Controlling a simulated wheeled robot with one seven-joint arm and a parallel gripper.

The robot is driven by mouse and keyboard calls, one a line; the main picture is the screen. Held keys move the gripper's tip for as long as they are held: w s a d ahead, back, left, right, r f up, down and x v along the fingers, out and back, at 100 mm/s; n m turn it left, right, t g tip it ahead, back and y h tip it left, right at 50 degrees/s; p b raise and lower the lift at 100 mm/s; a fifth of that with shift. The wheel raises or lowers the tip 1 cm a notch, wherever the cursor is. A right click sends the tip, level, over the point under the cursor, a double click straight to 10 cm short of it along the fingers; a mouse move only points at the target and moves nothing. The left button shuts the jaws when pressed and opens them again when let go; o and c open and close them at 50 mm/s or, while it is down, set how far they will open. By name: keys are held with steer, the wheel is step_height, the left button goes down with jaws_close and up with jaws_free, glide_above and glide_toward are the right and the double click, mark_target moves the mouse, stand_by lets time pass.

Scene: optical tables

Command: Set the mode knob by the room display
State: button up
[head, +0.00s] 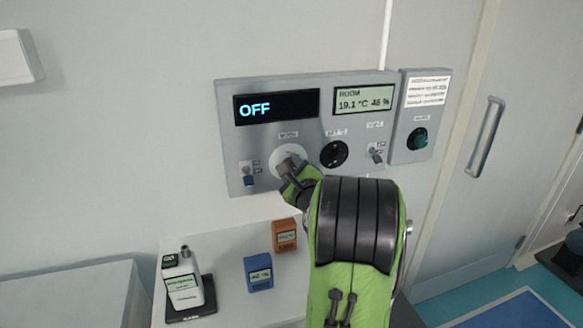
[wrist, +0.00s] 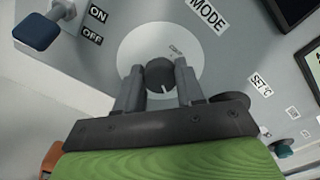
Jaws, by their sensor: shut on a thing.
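The mode knob (wrist: 160,74) is a small dark round knob with a white pointer line, on a pale disc (wrist: 132,47) under the MODE label (wrist: 207,14). My gripper (wrist: 160,80) is shut on it, one finger on each side. In the head view my gripper (head: 291,170) covers the knob, and only part of the pale disc shows. The room display (head: 363,99) at the panel's upper right reads ROOM, 19.1 °C and 46 %. The black display (head: 276,106) at the upper left reads OFF.
The panel also has a blue-tipped ON/OFF switch (head: 249,178), a black SET °C knob (head: 334,153) and a small switch (head: 376,152). A side box (head: 417,138) has a green knob. Below, a white bottle-like device (head: 184,283), an orange block (head: 285,235) and a blue block (head: 258,272) stand on a surface.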

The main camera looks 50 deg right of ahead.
steer(key=shift+f, duration=0.15)
steer(key=o, duration=1)
steer(key=shift+o, duration=0.2)
steer(key=b+v, duration=0.4)
steer(key=v, duration=1.2)
steer(key=shift+w, duration=0.1)
